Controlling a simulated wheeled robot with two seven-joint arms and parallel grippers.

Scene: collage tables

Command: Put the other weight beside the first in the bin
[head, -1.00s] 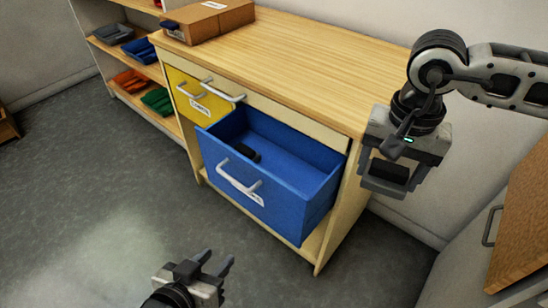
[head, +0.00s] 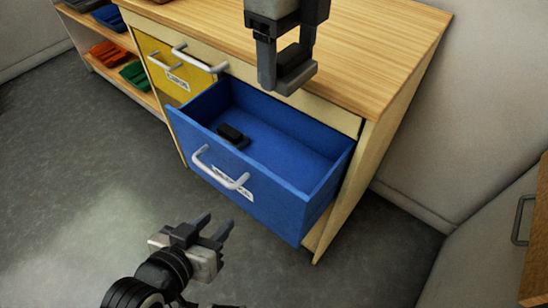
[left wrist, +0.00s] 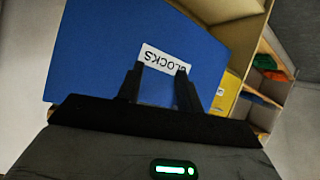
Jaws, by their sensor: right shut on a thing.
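The blue bin (head: 265,195) is an open drawer pulled out of the wooden cabinet. A small black weight (head: 232,136) lies inside near its left end. My right gripper (head: 287,80) is above the bin's far side, over the cabinet's front edge, shut on another dark weight (head: 289,54) that is partly hidden between its fingers. My left gripper (head: 222,226) is open and empty, low in front of the bin. The left wrist view shows its spread fingers (left wrist: 160,85) before the bin's blue front (left wrist: 95,55) and its label, which reads "BLOCKS" upside down.
The wooden cabinet top (head: 370,45) is clear where seen. A shut yellow drawer (head: 165,70) is left of the bin. Shelves with orange (head: 108,54) and green (head: 137,75) trays stand further left. Another wooden front with a handle (head: 522,220) is at the right edge. The bin's right part is empty.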

